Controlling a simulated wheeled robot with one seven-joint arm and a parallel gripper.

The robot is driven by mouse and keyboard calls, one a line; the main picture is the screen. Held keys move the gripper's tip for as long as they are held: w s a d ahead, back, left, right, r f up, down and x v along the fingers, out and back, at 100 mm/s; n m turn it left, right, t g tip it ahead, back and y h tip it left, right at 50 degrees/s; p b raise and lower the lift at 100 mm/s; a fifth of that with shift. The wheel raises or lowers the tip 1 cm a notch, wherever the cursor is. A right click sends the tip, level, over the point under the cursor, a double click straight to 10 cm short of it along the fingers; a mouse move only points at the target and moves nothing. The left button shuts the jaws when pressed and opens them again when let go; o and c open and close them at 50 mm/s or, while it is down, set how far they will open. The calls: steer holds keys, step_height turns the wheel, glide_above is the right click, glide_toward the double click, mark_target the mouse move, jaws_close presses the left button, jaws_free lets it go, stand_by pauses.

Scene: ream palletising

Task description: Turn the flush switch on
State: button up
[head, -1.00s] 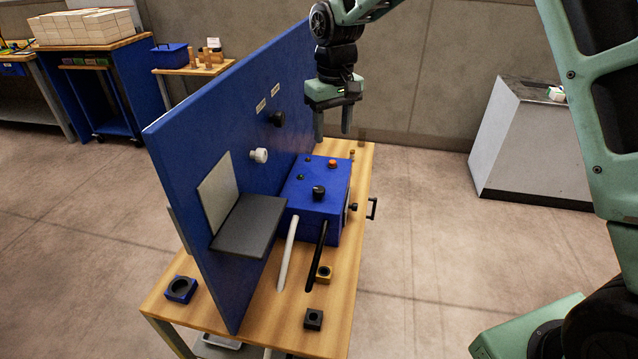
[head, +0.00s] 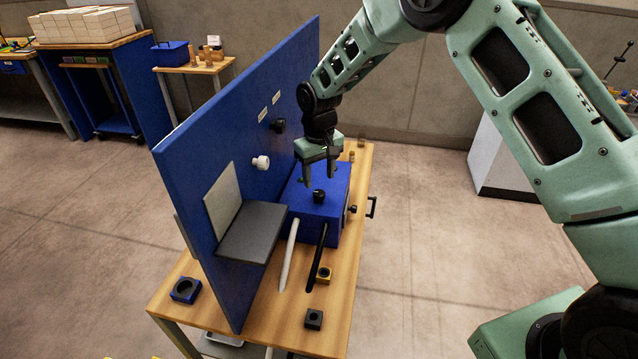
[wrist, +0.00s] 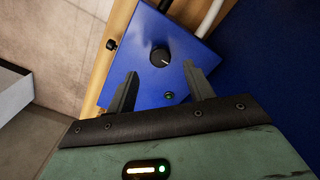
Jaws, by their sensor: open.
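A blue control box (head: 322,222) stands on the wooden bench against the blue upright panel. On its top is a black rotary knob (head: 319,196), seen in the wrist view (wrist: 160,56) with a white pointer line. A small green indicator (wrist: 169,95) shows closer to my gripper in the wrist view. No readable label tells which control is the flush switch. My gripper (head: 318,183) points down above the box, open and empty. In the wrist view its fingertips (wrist: 161,70) are spread to either side, just short of the knob. My gripper hides other controls on the box top in the head view.
The blue panel (head: 240,130) rises close beside my gripper, with a white knob (head: 261,163), a black knob (head: 278,125) and a grey shelf (head: 254,232). A handle (head: 372,207) juts out right.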

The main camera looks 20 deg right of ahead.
mark_target(319, 192)
steer(key=shift+f+p, duration=0.55)
steer(key=shift+f, duration=2)
steer(key=c, duration=1)
